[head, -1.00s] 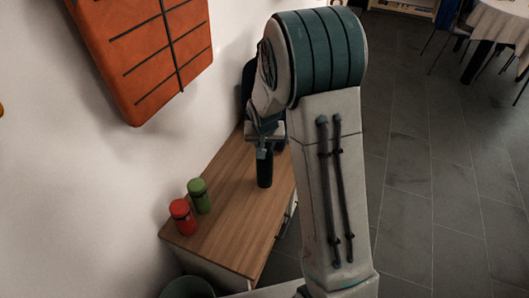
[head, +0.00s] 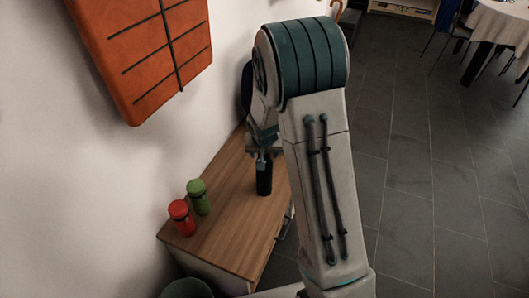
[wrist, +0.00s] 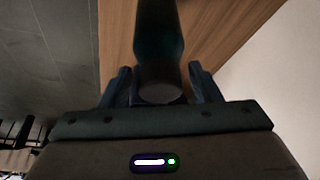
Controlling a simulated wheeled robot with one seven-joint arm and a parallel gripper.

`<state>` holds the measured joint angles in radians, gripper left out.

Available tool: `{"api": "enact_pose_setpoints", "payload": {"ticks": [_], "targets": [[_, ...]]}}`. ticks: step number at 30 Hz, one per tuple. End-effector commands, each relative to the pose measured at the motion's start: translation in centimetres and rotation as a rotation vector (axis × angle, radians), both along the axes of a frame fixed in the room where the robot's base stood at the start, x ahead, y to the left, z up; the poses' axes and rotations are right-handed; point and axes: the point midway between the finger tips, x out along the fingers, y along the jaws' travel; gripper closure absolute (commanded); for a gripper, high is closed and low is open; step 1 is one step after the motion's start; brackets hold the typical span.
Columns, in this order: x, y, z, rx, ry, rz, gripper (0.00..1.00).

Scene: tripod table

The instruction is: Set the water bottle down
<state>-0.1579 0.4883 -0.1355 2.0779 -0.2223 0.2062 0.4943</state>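The dark teal water bottle (head: 264,180) is upright over the wooden tabletop at the far part of the cabinet. My gripper (head: 263,158) is at its upper end, with part of the hand hidden behind my arm. In the wrist view, the bottle (wrist: 158,35) lies between the two fingers of my gripper (wrist: 160,82), one finger close against each side. My gripper looks shut on it. The bottle's base is at or just above the wood; I cannot tell whether it touches.
A red bottle (head: 181,218) and a green bottle (head: 198,197) stand on the wooden cabinet top (head: 232,222) to the left and nearer. The white wall (head: 60,200) runs along its left. Bare wood lies around the water bottle. An orange panel (head: 145,55) hangs on the wall.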

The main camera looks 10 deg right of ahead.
Motion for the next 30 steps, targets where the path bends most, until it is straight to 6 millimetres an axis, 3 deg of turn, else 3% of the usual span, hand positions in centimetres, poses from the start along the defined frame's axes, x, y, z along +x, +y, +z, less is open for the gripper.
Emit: {"api": "enact_pose_setpoints", "payload": {"ticks": [8, 22, 30], "targets": [[-0.1, 0.0, 0.7, 0.001, -0.001, 0.000, 0.43], [-3.2, 0.8, 8.7, 0.001, -0.004, 0.000, 0.43], [-4.4, 1.0, 11.1, 0.000, 0.000, 0.000, 0.43]]}}
